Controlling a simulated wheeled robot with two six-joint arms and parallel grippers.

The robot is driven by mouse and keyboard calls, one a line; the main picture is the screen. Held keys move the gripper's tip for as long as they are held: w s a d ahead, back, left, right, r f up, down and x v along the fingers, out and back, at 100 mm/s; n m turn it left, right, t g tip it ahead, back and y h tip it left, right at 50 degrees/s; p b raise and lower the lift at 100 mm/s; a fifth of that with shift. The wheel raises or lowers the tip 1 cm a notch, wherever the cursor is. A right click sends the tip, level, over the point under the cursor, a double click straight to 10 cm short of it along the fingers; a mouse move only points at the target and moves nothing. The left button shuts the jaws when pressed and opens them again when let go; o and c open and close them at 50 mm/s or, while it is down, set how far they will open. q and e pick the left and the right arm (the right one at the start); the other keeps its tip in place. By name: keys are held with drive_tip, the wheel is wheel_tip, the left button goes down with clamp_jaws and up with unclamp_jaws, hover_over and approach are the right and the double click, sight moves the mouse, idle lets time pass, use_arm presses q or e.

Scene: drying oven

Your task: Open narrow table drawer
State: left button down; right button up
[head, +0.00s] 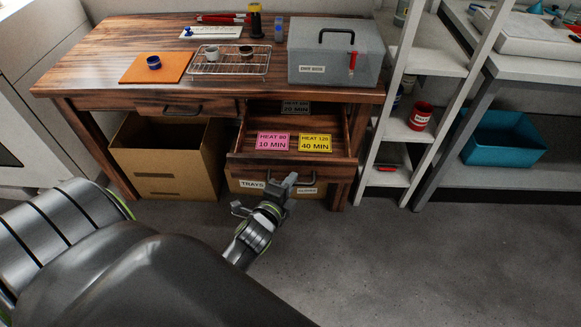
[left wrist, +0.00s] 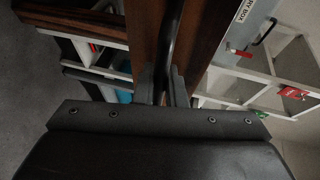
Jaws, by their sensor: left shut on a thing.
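The narrow table drawer (head: 238,160) under the right side of the wooden table is pulled out, so its inside shows. In it lie a pink card marked "HEAT 80 10 MIN" (head: 273,141), a yellow card marked "HEAT 120 40 MIN" (head: 315,143) and a dark card farther back (head: 296,107). My left gripper (head: 286,188) is at the drawer's front, shut on the dark drawer handle (head: 306,179). In the left wrist view the handle (left wrist: 173,40) runs between the fingers (left wrist: 163,88). My right gripper is not in view.
The wider left drawer (head: 140,102) is shut. A grey box (head: 310,75), a wire rack (head: 257,68) and an orange mat (head: 133,72) are on the tabletop. A cardboard box (head: 165,160) stands below left, and white shelves (head: 400,130) stand close on the right. The floor in front is clear.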

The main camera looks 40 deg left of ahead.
use_arm(q)
drive_tip(key=c, duration=1.5)
unclamp_jaws()
